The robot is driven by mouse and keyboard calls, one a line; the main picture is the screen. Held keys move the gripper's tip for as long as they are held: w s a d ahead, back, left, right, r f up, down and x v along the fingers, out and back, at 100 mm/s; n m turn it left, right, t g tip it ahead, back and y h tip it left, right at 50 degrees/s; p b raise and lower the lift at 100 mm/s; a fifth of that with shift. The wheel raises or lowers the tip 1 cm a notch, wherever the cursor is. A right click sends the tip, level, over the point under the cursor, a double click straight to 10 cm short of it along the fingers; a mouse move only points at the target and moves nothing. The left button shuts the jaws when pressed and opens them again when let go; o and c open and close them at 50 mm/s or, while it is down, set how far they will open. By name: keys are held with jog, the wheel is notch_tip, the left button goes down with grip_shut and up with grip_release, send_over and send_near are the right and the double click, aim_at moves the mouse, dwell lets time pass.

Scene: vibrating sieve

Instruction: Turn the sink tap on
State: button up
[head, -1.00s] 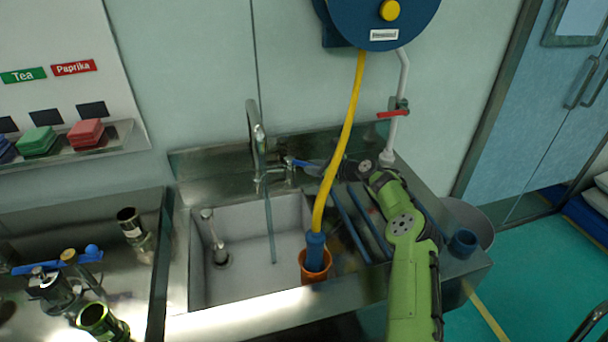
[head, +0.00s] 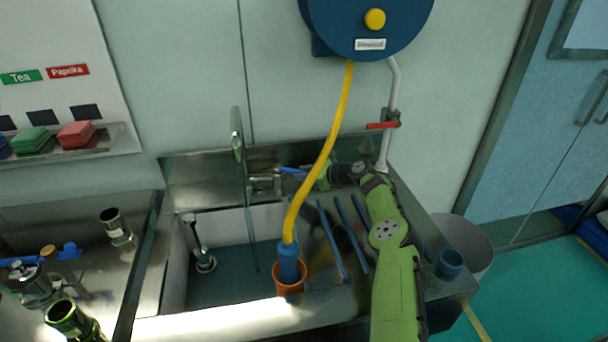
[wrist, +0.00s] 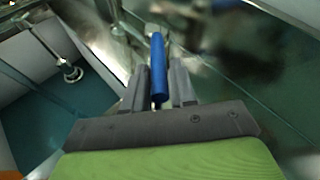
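The steel tap (head: 238,140) stands at the back of the sink (head: 180,262), its tall spout over the basin. Its blue lever (head: 292,171) sticks out to the right, toward my gripper (head: 318,178). In the wrist view the blue lever (wrist: 158,70) lies between the two grey fingers of my gripper (wrist: 159,85). The fingers are close together, hugging the lever on both sides. A thin bluish strip (head: 250,235) hangs below the spout and looks like running water. The basin floor looks dark teal and flat, like standing water.
A yellow hose (head: 330,140) from the blue reel (head: 370,15) drops into an orange cup (head: 289,285) beside my arm. A red-handled valve (head: 382,125) is on the wall pipe. Blue bars (head: 333,240) and a blue cup (head: 450,263) lie right of the basin.

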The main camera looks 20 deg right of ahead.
jog(key=shift+o, duration=1.3)
jog(key=shift+s, duration=0.1)
jog(key=p+v, duration=0.1)
jog(key=v, duration=1.4)
jog(key=shift+s+d+p, duration=0.15)
jog(key=shift+s+p, duration=0.05)
jog(key=shift+p, duration=0.2)
